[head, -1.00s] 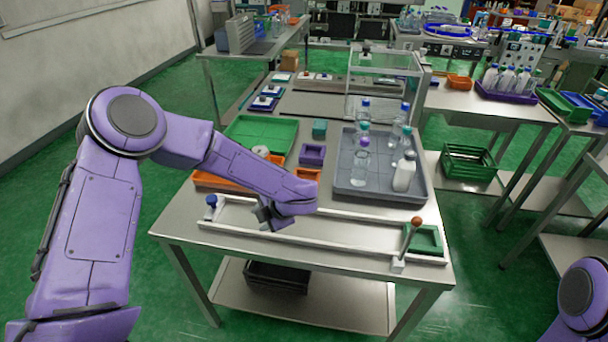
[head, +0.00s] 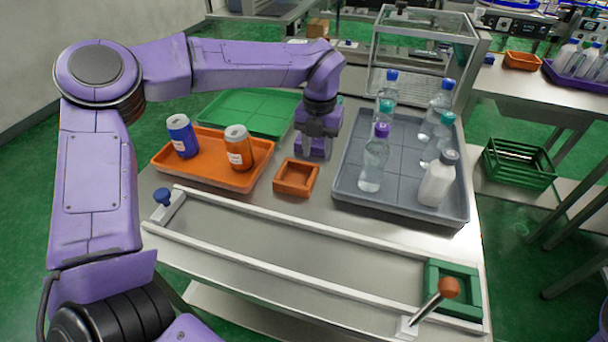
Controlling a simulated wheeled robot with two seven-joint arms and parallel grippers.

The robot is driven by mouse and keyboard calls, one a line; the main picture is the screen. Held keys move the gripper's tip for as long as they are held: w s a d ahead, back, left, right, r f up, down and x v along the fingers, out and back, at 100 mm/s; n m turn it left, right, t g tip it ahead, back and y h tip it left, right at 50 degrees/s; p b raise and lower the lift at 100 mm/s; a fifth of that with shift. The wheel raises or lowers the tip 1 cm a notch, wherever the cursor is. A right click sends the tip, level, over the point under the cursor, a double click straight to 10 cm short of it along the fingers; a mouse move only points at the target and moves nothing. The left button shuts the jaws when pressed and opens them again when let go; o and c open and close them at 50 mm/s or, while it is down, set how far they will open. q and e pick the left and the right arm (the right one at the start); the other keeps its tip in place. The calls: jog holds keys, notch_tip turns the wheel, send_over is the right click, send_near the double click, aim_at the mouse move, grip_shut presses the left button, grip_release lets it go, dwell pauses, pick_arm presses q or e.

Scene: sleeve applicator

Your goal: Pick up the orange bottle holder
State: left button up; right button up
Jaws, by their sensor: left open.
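The orange bottle holder (head: 296,178) is a small square open-topped box. It stands on the metal table between the orange tray and the grey tray. My left gripper (head: 313,157) points down just behind the holder and a little to its right. Its fingers are apart, and it does not hold the orange holder. The gripper covers the table area behind the holder, so what stands there is mostly hidden. My right gripper is out of view.
The orange tray (head: 210,179) at left carries a blue can (head: 182,136) and an orange can (head: 238,148). The grey tray (head: 345,190) at right holds several bottles. A green tray (head: 240,110) lies behind. In front runs a railed track with a green holder (head: 455,286) and an orange-knobbed lever (head: 448,288).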

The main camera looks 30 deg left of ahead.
aim_at(313, 176)
pick_arm(q)
jog(key=f, duration=0.5)
jog(key=a+f+p, duration=0.1)
jog(key=f, duration=0.2)
jog(key=shift+s, duration=0.35)
grip_shut()
